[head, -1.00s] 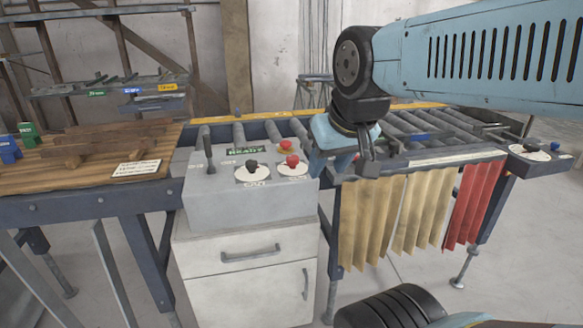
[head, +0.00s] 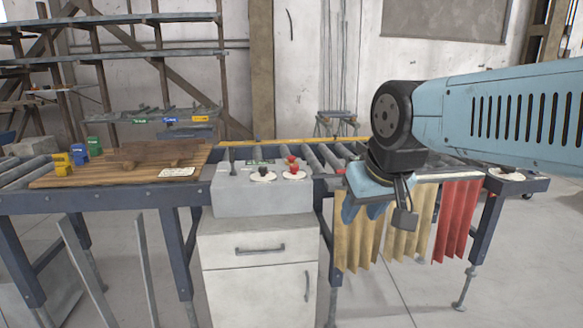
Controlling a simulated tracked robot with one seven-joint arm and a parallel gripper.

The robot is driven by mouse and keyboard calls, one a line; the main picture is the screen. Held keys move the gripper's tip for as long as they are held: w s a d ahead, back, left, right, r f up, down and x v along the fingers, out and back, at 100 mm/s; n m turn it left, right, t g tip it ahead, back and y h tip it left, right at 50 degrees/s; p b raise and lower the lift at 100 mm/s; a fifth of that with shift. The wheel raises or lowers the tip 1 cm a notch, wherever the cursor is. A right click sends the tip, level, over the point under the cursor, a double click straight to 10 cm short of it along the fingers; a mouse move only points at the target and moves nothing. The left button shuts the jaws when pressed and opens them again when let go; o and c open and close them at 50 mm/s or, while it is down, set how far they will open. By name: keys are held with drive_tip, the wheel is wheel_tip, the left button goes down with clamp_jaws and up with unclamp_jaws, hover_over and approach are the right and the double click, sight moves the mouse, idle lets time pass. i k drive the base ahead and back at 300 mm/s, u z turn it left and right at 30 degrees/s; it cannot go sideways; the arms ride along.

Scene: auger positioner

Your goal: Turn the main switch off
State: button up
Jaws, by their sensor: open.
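A grey control box (head: 262,200) stands on a white cabinet in the middle of the head view. Its top has a dark upright lever (head: 232,160) at the left, a black knob (head: 263,175) on a white round plate, and a red knob (head: 292,166) on another white plate at the right. I cannot read which one is the main switch. My gripper (head: 365,211) is open and empty, pointing down to the right of the box, in front of the curtain strips. It touches none of the controls.
The white cabinet (head: 258,275) has a drawer and a door. A wooden bench top (head: 110,172) with coloured blocks lies left. A roller conveyor (head: 330,155) runs behind. Yellow and red curtain strips (head: 458,222) hang at right. Another dial (head: 507,174) sits far right.

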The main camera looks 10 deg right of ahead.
sight(293, 169)
drive_tip(key=u, duration=0.4)
drive_tip(key=i, duration=1)
drive_tip(key=z, duration=0.05)
